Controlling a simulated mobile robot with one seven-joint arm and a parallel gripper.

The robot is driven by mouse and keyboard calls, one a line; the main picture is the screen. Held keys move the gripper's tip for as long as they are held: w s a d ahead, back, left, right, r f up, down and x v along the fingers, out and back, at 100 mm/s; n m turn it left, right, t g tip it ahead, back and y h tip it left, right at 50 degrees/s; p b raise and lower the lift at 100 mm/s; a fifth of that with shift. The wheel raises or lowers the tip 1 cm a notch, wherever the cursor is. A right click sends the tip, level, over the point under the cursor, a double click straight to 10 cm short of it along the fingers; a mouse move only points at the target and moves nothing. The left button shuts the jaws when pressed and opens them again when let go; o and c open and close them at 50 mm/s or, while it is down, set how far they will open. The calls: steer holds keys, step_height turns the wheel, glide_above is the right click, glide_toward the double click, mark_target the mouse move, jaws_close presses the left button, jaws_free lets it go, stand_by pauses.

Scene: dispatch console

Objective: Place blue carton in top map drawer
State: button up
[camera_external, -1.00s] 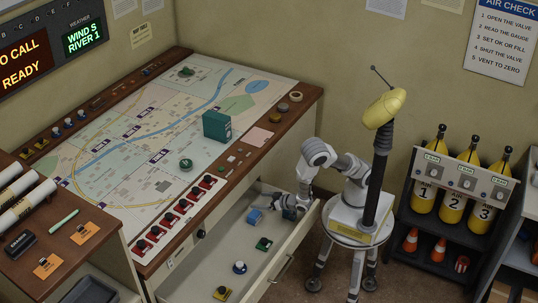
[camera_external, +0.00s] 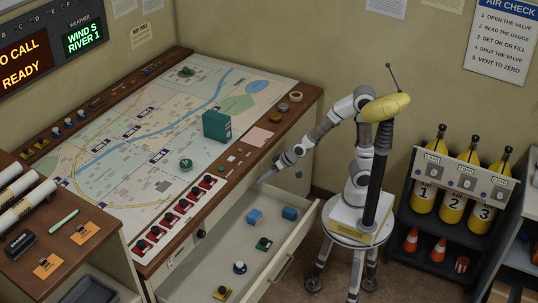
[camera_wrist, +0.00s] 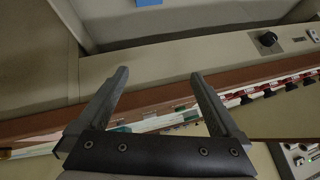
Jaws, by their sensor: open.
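The map drawer (camera_external: 241,262) under the map table is pulled open. Two blue blocks lie in it: one blue carton-like block (camera_external: 289,213) near the right end, and another blue block (camera_external: 254,216) to its left. I cannot tell for certain which is the task's carton. A bit of blue (camera_wrist: 148,2) shows at the top edge of the wrist view. My gripper (camera_external: 264,179) is above the drawer's back end, beside the table edge, clear of both blocks. In the wrist view my gripper (camera_wrist: 157,74) is open, with nothing between its fingers.
The drawer also holds a green piece (camera_external: 264,243), a blue-and-white piece (camera_external: 239,267) and a yellow piece (camera_external: 222,293). A teal box (camera_external: 217,126) stands on the map table (camera_external: 100,190). A row of red switches (camera_external: 180,213) lines the table's front edge. The air cylinder rack (camera_external: 448,225) stands at right.

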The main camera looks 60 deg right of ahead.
steer(key=s+d+r+n+g+h, duration=0.1)
steer(key=s+d+r+h, duration=0.1)
steer(key=s+d+r, duration=1)
steer(key=s+d, duration=0.3)
steer(key=shift+d+r+g+h, duration=0.2)
steer(key=shift+r+g+h, duration=0.2)
steer(key=shift+r, duration=0.1)
step_height(320, 180, up, 18)
steer(key=p, duration=1.8)
step_height(320, 180, down, 26)
steer(key=b, duration=2.5)
steer(key=shift+r+b, duration=0.15)
steer(key=shift+b, duration=0.15)
steer(key=shift+w, duration=0.1)
